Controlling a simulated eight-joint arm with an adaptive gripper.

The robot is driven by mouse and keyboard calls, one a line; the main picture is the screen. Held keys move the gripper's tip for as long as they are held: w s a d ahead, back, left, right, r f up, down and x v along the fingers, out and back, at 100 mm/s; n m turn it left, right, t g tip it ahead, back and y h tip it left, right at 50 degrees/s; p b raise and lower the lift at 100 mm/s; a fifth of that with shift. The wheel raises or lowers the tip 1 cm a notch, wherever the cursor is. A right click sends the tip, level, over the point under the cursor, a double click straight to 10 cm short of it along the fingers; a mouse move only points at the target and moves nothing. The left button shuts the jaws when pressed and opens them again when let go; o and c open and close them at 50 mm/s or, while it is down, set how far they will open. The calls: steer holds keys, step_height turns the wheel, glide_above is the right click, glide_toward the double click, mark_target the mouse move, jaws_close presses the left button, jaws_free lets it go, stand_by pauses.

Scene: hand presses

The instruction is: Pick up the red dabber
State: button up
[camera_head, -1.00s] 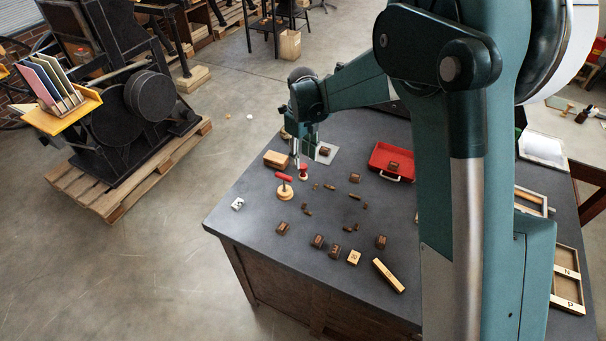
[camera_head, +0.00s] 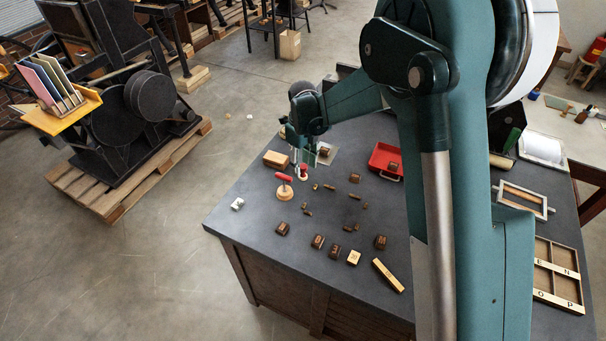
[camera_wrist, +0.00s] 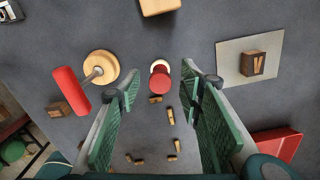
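The red dabber (camera_wrist: 160,82) is a small upright piece with a round red top and a pale base. It stands on the dark table. In the wrist view it shows between and slightly beyond the fingertips of my gripper (camera_wrist: 158,88), which is open with a clear gap on both sides. In the head view my gripper (camera_head: 299,168) points down at the dabber (camera_head: 303,174) and partly hides it. I cannot tell the exact height of the fingertips over the table.
A red-handled tool on a wooden disc (camera_wrist: 101,67) stands close on the left. A wooden block (camera_head: 276,159) lies nearby. A grey plate (camera_wrist: 232,72) bears a brown type block. A red tray (camera_head: 379,160), several type blocks and small pegs lie to the right and in front.

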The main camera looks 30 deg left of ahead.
mark_target(303, 166)
steer(key=shift+f, duration=1.85)
steer(key=c, duration=1)
